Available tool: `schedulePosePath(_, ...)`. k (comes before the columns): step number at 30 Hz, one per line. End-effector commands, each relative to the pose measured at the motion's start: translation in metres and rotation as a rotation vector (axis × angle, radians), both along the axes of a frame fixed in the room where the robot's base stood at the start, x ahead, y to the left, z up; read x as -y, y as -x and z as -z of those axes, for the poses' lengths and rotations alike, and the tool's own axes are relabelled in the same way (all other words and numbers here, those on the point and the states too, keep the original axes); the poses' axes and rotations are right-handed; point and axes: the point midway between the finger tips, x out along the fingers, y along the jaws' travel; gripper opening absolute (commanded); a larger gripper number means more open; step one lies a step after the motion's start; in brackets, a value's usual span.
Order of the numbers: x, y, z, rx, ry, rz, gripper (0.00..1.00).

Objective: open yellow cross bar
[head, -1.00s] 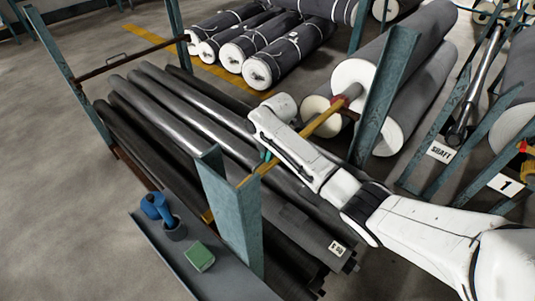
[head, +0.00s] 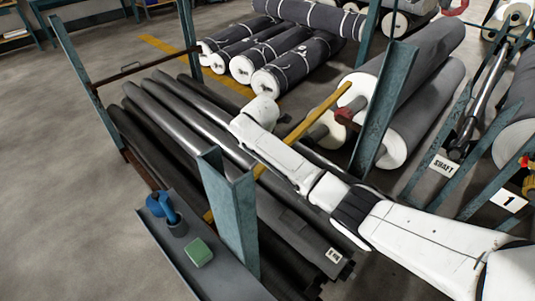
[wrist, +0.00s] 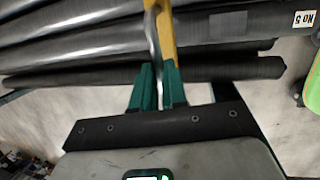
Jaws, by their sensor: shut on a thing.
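The yellow cross bar (head: 318,113) slants across the front of the rack of dark tubes, from near the close teal post (head: 236,215) towards the far right post (head: 385,105). Its far end now sits above and apart from the red bracket (head: 346,117) on that post. My white arm hides the bar's middle and my fingers in the head view. In the wrist view the green fingers of my gripper (wrist: 158,75) are shut on a grey handle-like part beside the yellow bar (wrist: 167,38); their exact contact is blurred.
Long dark tubes (head: 185,115) fill the rack beneath the bar. A grey shelf (head: 225,275) at the front holds a blue tool (head: 160,205) and a green block (head: 199,252). Floor at left is clear.

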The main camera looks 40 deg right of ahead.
Motion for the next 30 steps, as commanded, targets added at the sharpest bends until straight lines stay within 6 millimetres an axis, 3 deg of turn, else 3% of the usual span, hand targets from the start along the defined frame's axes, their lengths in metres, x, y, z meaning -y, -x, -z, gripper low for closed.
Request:
schedulePosePath(1, -0.003, -0.001, -0.01, 0.003, 0.016, -0.005, 0.0)
schedulePosePath(10, -0.021, 0.0, -0.037, 0.007, 0.131, -0.004, 0.0)
schedulePosePath(23, -0.025, 0.0, -0.04, 0.011, 0.163, -0.003, 0.0)
schedulePosePath(24, -0.025, 0.0, -0.04, 0.011, 0.163, -0.003, 0.13)
schedulePosePath(30, -0.025, 0.0, -0.039, 0.01, 0.162, -0.003, 0.33)
